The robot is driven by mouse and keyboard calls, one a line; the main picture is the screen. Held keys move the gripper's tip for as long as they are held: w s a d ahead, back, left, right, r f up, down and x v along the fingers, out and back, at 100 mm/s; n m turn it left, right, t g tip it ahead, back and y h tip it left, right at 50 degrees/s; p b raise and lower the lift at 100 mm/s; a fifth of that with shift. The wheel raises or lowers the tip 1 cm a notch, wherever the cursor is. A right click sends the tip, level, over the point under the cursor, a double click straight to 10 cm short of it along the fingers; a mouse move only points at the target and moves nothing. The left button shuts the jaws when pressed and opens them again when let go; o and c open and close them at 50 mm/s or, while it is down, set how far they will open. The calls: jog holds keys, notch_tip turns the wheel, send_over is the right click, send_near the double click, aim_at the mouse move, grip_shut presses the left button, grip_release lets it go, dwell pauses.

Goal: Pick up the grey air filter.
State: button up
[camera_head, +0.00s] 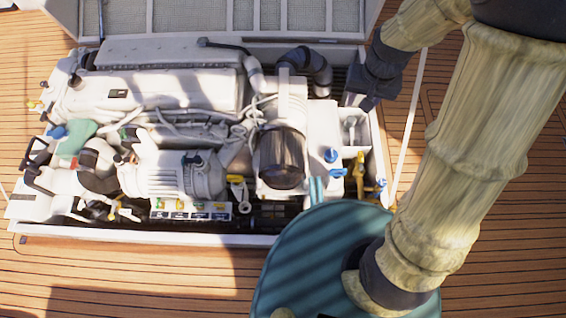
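No part is labelled, so I cannot be sure which one is the grey air filter. A dark grey-brown ribbed cylinder, possibly the air filter (281,160), sits at the front of a pale housing on the right half of the engine. A paler grey ribbed round part (165,178) lies to its left. My gripper (362,101) is a dark block at the end of my arm, over the right edge of the engine bay. It is right of and apart from the dark cylinder. Its fingers are too small and dark to read, and no held thing is visible.
The white engine (165,90) fills the open bay, with hoses and cables around both ribbed parts. A black curved hose (308,65) runs behind the dark cylinder. The raised hatch lid (215,17) stands at the back. Wooden deck (120,275) lies clear in front.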

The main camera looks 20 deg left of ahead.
jog(key=w+a+f+n+g+b, duration=0.1)
jog(key=w+a+f+b, duration=0.4)
jog(key=a+f, duration=0.65)
jog(key=n+b, duration=0.1)
jog(key=b, duration=0.2)
send_over(283, 143)
jog(key=w, duration=0.1)
notch_tip(283, 143, down, 10)
jog(key=shift+f+h, duration=0.2)
jog(key=shift+h, duration=0.1)
notch_tip(283, 143, down, 12)
jog(key=shift+w+f+b, duration=0.1)
jog(key=shift+b, duration=0.4)
jog(key=shift+d, duration=0.1)
jog(key=f, duration=0.2)
jog(key=s+f, duration=0.1)
jog(key=f, duration=0.1)
jog(key=shift+s+a+f, duration=0.15)
jog(key=shift+a+f, duration=0.05)
jog(key=shift+f, duration=0.4)
